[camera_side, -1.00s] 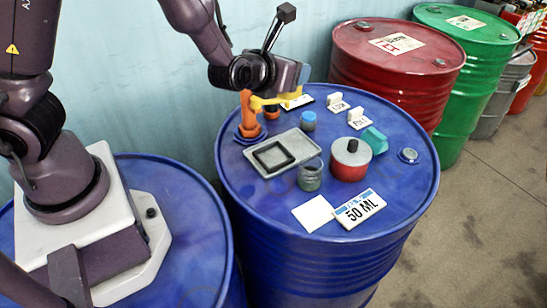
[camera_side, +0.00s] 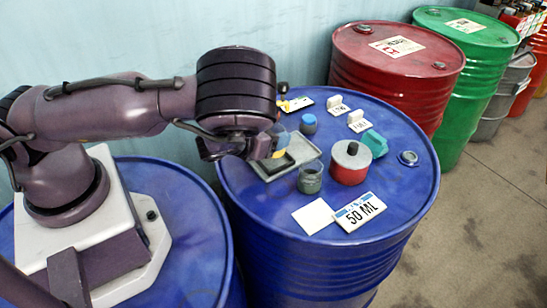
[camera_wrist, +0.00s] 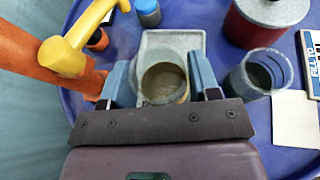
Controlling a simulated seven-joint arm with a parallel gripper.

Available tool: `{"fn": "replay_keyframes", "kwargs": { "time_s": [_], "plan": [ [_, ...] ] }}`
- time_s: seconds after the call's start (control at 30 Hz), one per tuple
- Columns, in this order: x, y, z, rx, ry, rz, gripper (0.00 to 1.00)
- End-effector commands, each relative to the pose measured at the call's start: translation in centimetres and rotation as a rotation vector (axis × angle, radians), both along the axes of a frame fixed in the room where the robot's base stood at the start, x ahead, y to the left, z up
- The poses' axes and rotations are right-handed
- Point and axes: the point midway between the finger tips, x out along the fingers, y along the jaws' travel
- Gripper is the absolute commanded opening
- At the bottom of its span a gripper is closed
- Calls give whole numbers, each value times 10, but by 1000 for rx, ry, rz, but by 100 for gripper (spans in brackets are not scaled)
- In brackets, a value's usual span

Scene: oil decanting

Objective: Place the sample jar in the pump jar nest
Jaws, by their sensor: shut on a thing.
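My gripper (camera_wrist: 163,85) is shut on a clear glass jar (camera_wrist: 163,80), seen from above between its two blue-grey fingers. The jar has a tan, yellowish bottom or content. In the side view my gripper (camera_side: 268,143) hangs over the left part of the grey tray (camera_side: 312,153), and yellow shows below it. A dark square frame (camera_side: 283,164) lies on that tray, partly hidden by my gripper. Whether the frame is the pump jar nest I cannot tell. The orange pump (camera_wrist: 45,60) with its yellow spout (camera_wrist: 75,42) stands left of the jar in the wrist view.
A second glass jar (camera_side: 310,178) with dark content stands right of the tray. Around it are a red pot (camera_side: 349,168), a blue-capped jar (camera_side: 308,125), a teal block (camera_side: 375,142), a white square (camera_side: 313,215) and a 50 ML sign (camera_side: 360,211). The blue drum's right edge is mostly clear.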

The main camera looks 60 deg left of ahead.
Motion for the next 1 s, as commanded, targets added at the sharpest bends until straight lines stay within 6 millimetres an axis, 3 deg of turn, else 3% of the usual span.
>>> {"fn": "replay_keyframes", "kwargs": {
  "time_s": [0.33, 0.8, 0.83, 0.93, 1.0],
  "plan": [
    [0, 1, -27, -5, 2, -3, 29],
    [0, 1, -33, -3, 1, -4, 29],
    [0, 0, -33, -3, 2, -4, 61],
    [0, 0, -33, -2, 3, -5, 81],
    [0, 0, -33, -2, 3, -5, 81]
  ]
}}
